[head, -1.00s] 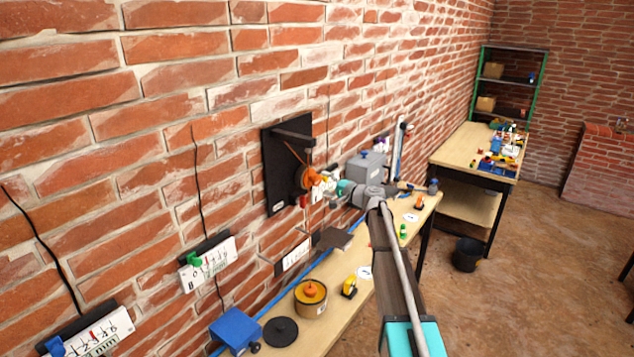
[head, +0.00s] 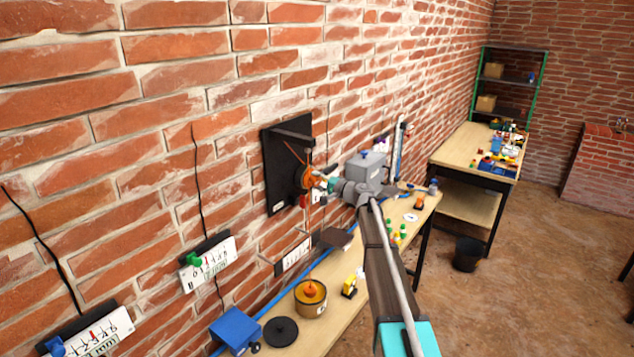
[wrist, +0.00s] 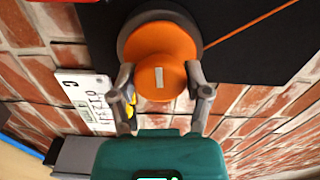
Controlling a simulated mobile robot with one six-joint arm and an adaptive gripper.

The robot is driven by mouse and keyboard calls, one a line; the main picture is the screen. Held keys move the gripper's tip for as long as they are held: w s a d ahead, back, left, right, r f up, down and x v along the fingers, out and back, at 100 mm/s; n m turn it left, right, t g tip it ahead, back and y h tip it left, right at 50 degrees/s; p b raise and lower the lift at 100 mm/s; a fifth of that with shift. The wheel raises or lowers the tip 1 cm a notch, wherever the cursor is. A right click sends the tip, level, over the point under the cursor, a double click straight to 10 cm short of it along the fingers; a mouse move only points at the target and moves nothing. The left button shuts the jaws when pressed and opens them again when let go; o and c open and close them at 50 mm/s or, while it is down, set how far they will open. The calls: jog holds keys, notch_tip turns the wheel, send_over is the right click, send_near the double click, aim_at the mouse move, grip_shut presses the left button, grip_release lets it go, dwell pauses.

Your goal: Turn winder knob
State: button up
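The winder is an orange drum (head: 305,178) on a black wall board (head: 276,185). In the wrist view its round orange knob (wrist: 160,77), with a pale mark on its face, stands in front of the wider orange disc (wrist: 160,42). My gripper (head: 320,181) is at the winder in the head view. In the wrist view the two grey fingers of my gripper (wrist: 160,72) stand open on either side of the knob. Small gaps seem to show between fingertips and knob, so I cannot see firm contact. The gripper hides part of the winder in the head view.
A narrow wooden bench (head: 335,310) runs along the brick wall below, with a round tan container (head: 311,300), a blue box (head: 236,328) and a black disc (head: 281,331). A grey box (head: 366,170) is close behind my wrist. White scales (head: 208,263) hang on the wall at left.

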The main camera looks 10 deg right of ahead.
jog(key=c, duration=0.4)
jog(key=shift+c, duration=0.2)
jog(key=shift+m, duration=0.3)
jog(key=shift+m, duration=0.5)
jog(key=o, duration=1.2)
jog(key=shift+c, duration=0.2)
jog(key=shift+s, duration=0.1)
jog(key=v, duration=1.1)
jog(key=shift+s+d, duration=0.2)
jog(key=shift+d, duration=0.15)
